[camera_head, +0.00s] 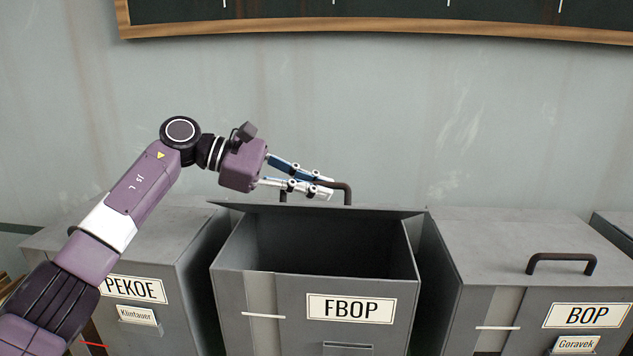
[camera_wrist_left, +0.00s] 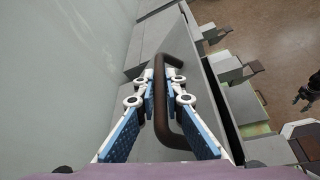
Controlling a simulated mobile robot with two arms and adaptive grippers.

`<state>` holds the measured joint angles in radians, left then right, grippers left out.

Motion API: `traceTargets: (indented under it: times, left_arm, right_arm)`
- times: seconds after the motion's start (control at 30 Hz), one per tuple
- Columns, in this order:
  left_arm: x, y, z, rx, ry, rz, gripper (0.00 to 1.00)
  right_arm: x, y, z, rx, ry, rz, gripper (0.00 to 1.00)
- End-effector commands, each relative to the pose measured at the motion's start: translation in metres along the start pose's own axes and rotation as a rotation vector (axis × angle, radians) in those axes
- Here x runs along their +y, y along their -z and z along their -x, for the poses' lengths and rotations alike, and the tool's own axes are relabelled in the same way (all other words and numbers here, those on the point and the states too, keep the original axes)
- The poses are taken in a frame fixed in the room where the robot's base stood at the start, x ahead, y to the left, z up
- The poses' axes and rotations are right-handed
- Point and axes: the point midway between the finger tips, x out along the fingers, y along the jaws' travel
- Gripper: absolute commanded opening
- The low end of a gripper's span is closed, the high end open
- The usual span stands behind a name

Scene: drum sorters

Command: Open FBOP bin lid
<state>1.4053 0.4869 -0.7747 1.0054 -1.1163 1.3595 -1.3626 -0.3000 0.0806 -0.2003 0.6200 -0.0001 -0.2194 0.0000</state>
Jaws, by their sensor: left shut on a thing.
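The grey FBOP bin (camera_head: 318,288) stands in the middle of the head view, its front label reading FBOP. Its lid (camera_head: 318,209) is raised at the back and shows nearly edge-on, with the dark inside of the bin open below it. The lid's dark bar handle (camera_head: 347,192) rises behind the lid edge. My left gripper (camera_head: 328,187) is shut on this handle; in the left wrist view the fingers close on both sides of the brown handle (camera_wrist_left: 160,105). A small dark claw shape at the wrist view's right edge may be my right gripper (camera_wrist_left: 305,93); its state is unclear.
The PEKOE bin (camera_head: 190,250) stands close on the left, partly behind my left arm. The BOP bin (camera_head: 530,240), lid closed and handle (camera_head: 561,262) on top, stands close on the right. A wall is behind; a framed dark board (camera_head: 400,15) hangs above.

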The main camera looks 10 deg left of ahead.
Motion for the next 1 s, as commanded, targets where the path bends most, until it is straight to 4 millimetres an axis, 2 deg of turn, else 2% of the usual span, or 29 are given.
traceTargets:
  times: [0.03, 0.13, 0.6, 0.63, 0.7, 1.0]
  left_arm:
    - [0.0051, -0.0076, 0.0022, -0.007, 0.001, 0.009, 0.00]
    - [0.0079, -0.0076, 0.0025, -0.007, 0.007, 0.024, 0.00]
    - [0.0089, -0.0063, 0.0019, -0.007, 0.012, 0.034, 0.00]
    - [0.0088, -0.0062, 0.0019, -0.007, 0.012, 0.034, 0.10]
    - [0.0087, -0.0059, 0.0019, -0.006, 0.012, 0.034, 0.17]
    - [0.0081, -0.0037, 0.0030, -0.003, 0.014, 0.036, 0.17]
  right_arm:
    - [0.0009, 0.0008, 0.0074, 0.000, -0.001, 0.000, 0.40]
    - [0.0014, 0.0011, 0.0109, 0.000, -0.001, 0.000, 0.40]
    - [0.0015, 0.0013, 0.0118, 0.000, -0.001, 0.000, 0.40]
    - [0.0014, 0.0013, 0.0118, 0.000, -0.001, 0.000, 0.40]
    - [0.0014, 0.0014, 0.0119, 0.000, -0.001, 0.000, 0.40]
    - [-0.0001, 0.0020, 0.0116, 0.001, 0.000, 0.000, 0.40]
